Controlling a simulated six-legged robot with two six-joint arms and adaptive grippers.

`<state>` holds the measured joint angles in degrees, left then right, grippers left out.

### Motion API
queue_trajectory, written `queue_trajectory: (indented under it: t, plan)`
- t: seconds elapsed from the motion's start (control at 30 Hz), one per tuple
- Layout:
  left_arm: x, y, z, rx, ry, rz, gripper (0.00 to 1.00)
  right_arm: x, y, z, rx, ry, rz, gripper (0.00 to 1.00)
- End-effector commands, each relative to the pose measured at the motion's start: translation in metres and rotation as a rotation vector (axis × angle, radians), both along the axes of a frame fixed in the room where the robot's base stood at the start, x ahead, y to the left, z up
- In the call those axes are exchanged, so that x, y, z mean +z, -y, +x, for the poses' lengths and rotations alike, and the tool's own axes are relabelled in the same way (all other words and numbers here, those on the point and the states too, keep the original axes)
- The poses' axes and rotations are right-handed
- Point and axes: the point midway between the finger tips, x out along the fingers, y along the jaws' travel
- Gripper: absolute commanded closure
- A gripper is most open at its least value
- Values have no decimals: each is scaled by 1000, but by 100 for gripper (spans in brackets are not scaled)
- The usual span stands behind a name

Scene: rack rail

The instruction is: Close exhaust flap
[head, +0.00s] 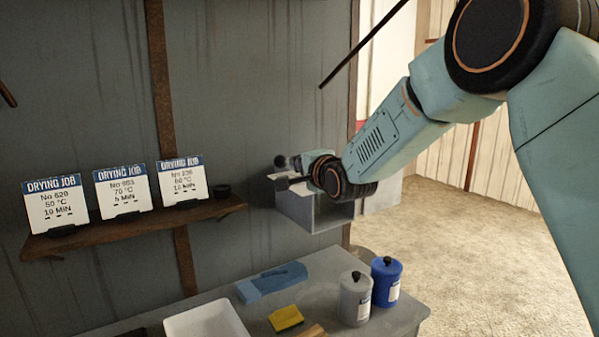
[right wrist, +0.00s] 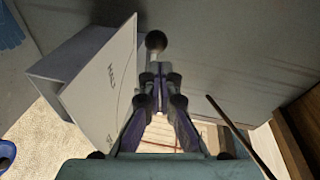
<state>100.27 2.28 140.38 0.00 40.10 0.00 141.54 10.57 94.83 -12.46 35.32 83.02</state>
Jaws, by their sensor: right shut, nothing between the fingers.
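A grey exhaust duct box (head: 318,213) sits on the dark wall, partly hidden behind my right arm. In the right wrist view its light side panel (right wrist: 105,85) carries a curved line and lettering too small to read. A black ball knob (right wrist: 156,41) on a pale stem stands just beyond my right fingertips. My right gripper (right wrist: 160,78) is shut and empty, pointed at the knob; I cannot tell whether it touches it. In the head view the right gripper (head: 288,173) is at the box's upper left. The flap's own position is hard to tell. My left gripper is out of view.
A wall shelf (head: 135,230) holds three drying job cards (head: 120,188). Below, a grey table (head: 335,290) carries a white tray (head: 207,322), blue cloth (head: 272,281), yellow sponge (head: 286,318), grey jar (head: 355,298) and blue jar (head: 386,281). Open floor lies at right.

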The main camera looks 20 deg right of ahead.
Motion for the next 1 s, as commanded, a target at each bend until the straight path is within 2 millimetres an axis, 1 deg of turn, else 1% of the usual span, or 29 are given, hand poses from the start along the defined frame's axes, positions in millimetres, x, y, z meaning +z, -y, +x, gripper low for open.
queue_trajectory:
  t: [0.03, 0.3, 0.5, 0.63, 0.83, 0.93, 1.0]
  plan:
    - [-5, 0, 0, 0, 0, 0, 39, -1, -4, -7, 1, 0, -1, 100]
    - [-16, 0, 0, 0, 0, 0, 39, 4, -22, -45, 1, 0, -3, 100]
    - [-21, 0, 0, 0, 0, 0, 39, 8, -31, -66, 0, 0, -2, 100]
    - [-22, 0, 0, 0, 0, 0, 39, 9, -33, -72, 0, -1, -2, 100]
    - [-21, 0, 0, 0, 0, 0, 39, 9, -34, -74, 4, 0, -27, 100]
    - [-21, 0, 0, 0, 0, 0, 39, 10, -33, -75, 17, 4, -129, 100]
    - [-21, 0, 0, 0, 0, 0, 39, 3, -33, -78, 33, -6, -246, 100]
